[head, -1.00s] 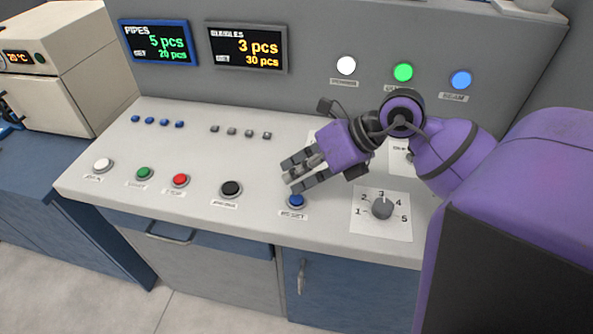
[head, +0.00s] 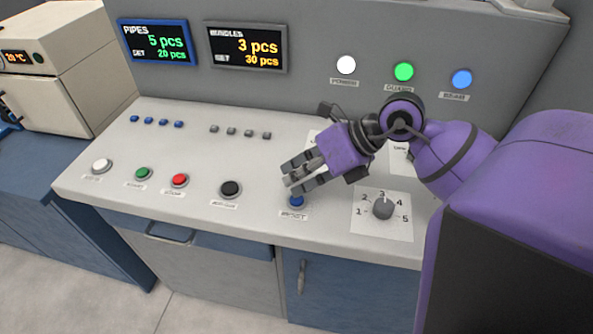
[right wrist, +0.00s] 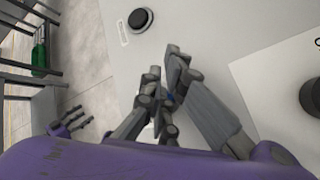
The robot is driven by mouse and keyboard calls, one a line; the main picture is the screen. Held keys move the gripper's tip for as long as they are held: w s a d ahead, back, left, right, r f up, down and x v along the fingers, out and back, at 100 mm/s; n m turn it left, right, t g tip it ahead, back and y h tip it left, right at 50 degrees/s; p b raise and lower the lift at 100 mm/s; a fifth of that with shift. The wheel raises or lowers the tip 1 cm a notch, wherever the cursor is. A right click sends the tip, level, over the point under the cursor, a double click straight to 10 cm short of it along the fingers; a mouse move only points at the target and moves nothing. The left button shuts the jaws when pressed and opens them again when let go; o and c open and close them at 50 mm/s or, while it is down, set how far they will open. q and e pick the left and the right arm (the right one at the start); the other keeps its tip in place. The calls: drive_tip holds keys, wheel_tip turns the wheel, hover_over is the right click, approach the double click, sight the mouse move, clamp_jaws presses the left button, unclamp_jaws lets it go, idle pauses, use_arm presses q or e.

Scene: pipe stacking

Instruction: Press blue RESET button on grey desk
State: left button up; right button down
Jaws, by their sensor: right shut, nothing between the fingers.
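The blue RESET button (head: 296,201) sits on the sloped grey desk (head: 330,232), with a label just below it. My right gripper (head: 286,180) is shut and empty, its fingertips just above and to the left of the button in the head view. I cannot tell whether the fingers touch the button. My left gripper is not in the head view.
A black button (head: 230,189), a red button (head: 180,180), a green button (head: 143,173) and a white button (head: 101,165) line the desk to the left. A rotary knob (head: 383,208) sits to the right. Display screens (head: 247,47) and lit lamps (head: 403,72) are on the back panel.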

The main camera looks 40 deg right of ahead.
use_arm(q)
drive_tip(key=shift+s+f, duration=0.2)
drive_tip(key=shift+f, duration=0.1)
use_arm(e)
drive_tip(key=shift+f, duration=0.45)
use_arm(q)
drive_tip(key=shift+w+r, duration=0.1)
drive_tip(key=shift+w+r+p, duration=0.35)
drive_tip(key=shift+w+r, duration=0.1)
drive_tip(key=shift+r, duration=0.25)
use_arm(e)
drive_tip(key=shift+r, duration=0.85)
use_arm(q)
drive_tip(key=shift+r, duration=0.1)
use_arm(e)
drive_tip(key=shift+r, duration=0.1)
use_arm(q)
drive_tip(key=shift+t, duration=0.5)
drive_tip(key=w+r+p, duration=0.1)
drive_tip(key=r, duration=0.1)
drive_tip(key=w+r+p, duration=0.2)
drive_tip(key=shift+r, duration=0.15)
use_arm(e)
wheel_tip(320, 180, up, 5)
drive_tip(key=shift+f, duration=0.1)
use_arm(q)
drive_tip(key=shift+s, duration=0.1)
